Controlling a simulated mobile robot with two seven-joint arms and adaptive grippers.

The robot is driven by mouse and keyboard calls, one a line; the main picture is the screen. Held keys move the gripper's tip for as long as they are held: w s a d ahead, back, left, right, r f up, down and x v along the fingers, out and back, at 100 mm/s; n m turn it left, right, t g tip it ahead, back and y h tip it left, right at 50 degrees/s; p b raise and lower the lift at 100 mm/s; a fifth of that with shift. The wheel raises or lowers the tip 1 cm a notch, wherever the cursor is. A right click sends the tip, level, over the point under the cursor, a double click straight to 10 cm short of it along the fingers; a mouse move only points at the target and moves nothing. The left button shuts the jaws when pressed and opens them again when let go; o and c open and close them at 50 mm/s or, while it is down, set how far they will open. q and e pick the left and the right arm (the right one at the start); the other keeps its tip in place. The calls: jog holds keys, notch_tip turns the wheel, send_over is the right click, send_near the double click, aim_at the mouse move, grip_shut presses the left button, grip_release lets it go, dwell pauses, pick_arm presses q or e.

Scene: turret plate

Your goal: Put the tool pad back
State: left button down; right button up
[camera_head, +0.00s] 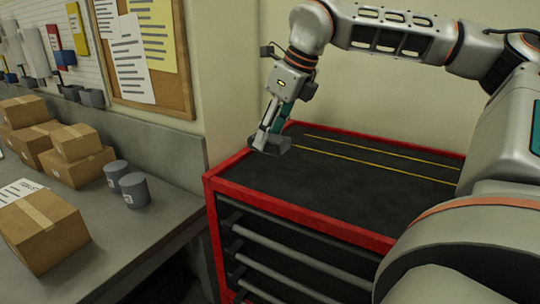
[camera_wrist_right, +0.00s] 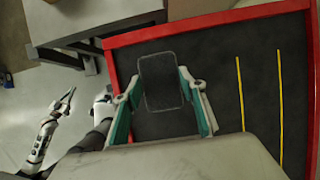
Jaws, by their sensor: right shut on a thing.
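The tool pad (camera_head: 277,147) is a small dark grey block in the head view, at the tips of my right gripper (camera_head: 268,132). In the right wrist view the pad (camera_wrist_right: 161,72) is a dark rounded rectangle between the teal fingers of the right gripper (camera_wrist_right: 162,88), which is shut on it. The pad is over the far left part of the black top of the red tool cart (camera_head: 330,182). I cannot tell whether it touches the top. My left gripper (camera_wrist_right: 67,101) shows small at the left of the right wrist view, away from the cart; its opening is unclear.
The cart top has a red rim and two yellow lines (camera_head: 375,163); its middle is clear. A grey workbench (camera_head: 150,220) stands to the left with several cardboard boxes (camera_head: 75,165) and two grey cups (camera_head: 134,190). A wall with a cork board (camera_head: 150,95) is behind.

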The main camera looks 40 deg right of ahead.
aim_at(271, 153)
jog(key=shift+f, duration=2.9)
jog(key=shift+f, duration=0.1)
jog(key=o, duration=1.2)
jog(key=shift+r, duration=0.4)
jog(key=v, duration=1.1)
jog(key=shift+r, duration=0.25)
jog(key=shift+s+f, duration=0.1)
jog(key=shift+s, duration=0.05)
